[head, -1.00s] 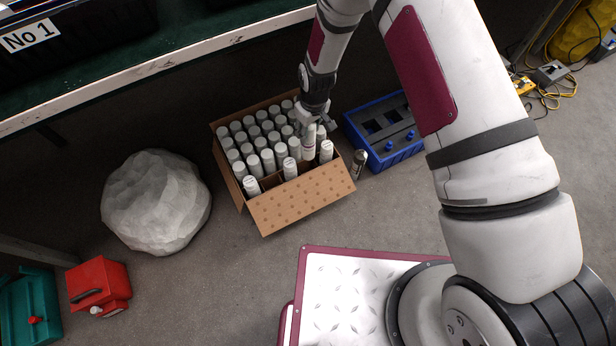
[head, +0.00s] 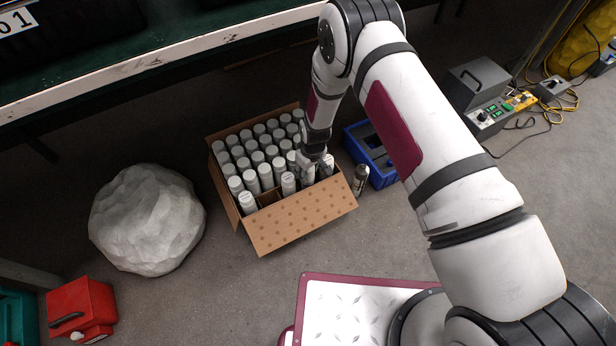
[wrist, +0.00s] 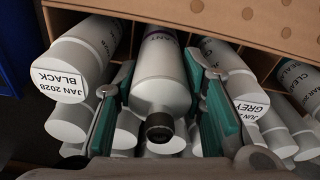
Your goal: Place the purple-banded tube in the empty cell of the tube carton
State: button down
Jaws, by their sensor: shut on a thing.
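The purple-banded tube (wrist: 160,80) is white with a black nozzle toward the wrist camera; a strip of purple shows at its far end. My gripper (wrist: 163,100) is shut on it, with a teal-padded finger on each side. The tube carton (head: 300,222) is an open brown box on the floor with several white tubes in rows. In the head view my gripper (head: 314,160) is low over its front right part. The held tube is upright between neighbours in the front row, its lower end hidden inside. Tubes labelled BLACK (wrist: 75,75) and GREY (wrist: 238,75) flank it. An open gap (head: 268,198) shows further left in that row.
A blue crate (head: 383,177) and a small dark-and-silver canister (head: 360,180) stand right of the carton. A grey boulder (head: 148,220) lies left. A workbench edge (head: 150,62) runs behind.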

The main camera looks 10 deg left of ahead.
jog(key=shift+f+b, duration=0.4)
jog(key=shift+f, duration=1.05)
jog(key=c, duration=1.3)
grip_release()
jog(key=r+p, duration=0.1)
jog(key=r, duration=0.3)
jog(key=r+p, duration=0.2)
jog(key=r, duration=0.2)
jog(key=s+d+r+p, duration=0.1)
jog(key=r+p, duration=0.1)
jog(key=r, duration=0.2)
jog(key=shift+r, duration=0.1)
